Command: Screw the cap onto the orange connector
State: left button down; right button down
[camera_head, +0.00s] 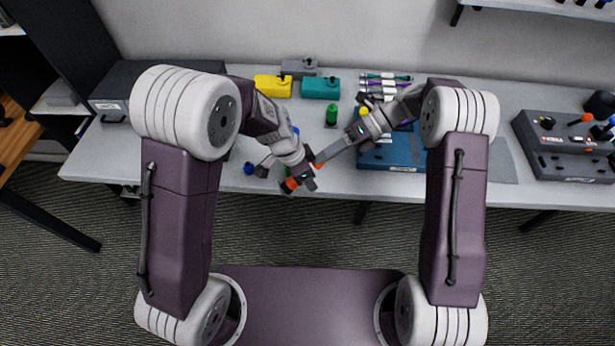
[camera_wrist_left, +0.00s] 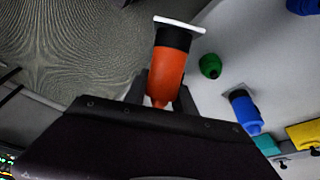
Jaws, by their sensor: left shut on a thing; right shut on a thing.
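The orange connector (camera_head: 290,185) is clamped in my left gripper (camera_head: 301,178), held near the table's front edge. In the left wrist view the orange connector (camera_wrist_left: 167,72) has an orange body, a black band and a pale flat plate at its far end. My right gripper (camera_head: 324,158) is close by on the right, apart from the connector. It is shut on a small orange-red piece (camera_head: 319,160), which looks like the cap but is mostly hidden. The right gripper does not show in the left wrist view.
Yellow (camera_head: 273,87) and teal (camera_head: 320,88) boxes are behind. A blue box (camera_head: 395,157) lies beneath my right arm. A grey panel unit (camera_head: 565,150) stands at the right.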

jog(key=shift+a+f, duration=0.1)
dwell(0.7)
jog(key=shift+x, duration=0.85)
jog(key=shift+s+a+f, duration=0.35)
dwell(0.3)
jog(key=m, duration=0.3)
jog(key=c, duration=1.1)
grip_release()
